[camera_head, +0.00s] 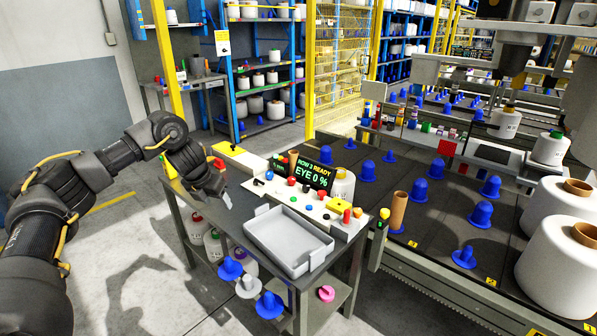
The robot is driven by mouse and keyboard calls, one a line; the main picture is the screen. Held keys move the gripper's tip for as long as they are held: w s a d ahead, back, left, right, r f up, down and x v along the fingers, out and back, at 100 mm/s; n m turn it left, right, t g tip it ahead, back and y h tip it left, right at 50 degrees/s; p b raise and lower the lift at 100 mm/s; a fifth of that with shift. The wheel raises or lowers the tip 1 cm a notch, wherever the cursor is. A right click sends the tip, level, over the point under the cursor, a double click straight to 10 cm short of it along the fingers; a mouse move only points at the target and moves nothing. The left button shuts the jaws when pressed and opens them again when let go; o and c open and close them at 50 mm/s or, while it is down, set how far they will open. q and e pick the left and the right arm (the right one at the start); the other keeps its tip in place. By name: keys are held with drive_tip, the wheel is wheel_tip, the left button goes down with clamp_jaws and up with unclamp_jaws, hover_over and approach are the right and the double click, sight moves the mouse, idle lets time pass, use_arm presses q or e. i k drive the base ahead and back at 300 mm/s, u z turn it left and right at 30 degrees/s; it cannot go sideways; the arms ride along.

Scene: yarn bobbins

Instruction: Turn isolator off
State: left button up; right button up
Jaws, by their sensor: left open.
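My left gripper (214,190) is open and empty at the left end of the grey control table (230,217). It points down, near a red piece (219,164) and a yellow box (236,152) that lie just behind it. The control panel (337,220) on the table carries several coloured buttons and knobs, among them a yellow block (337,206) and a red upright knob (347,216). I cannot tell for sure which of these is the isolator, or its position. My right gripper is not in view.
A display (310,174) on the table reads "ROW 3 READY, EYE 0 %". A grey tray (287,241) sits at the table's front. Blue cones (427,168) and large white bobbins (562,262) stand on the machine at right. The floor at left is clear.

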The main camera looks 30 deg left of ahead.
sight(292, 180)
drive_tip(key=i, duration=1.55)
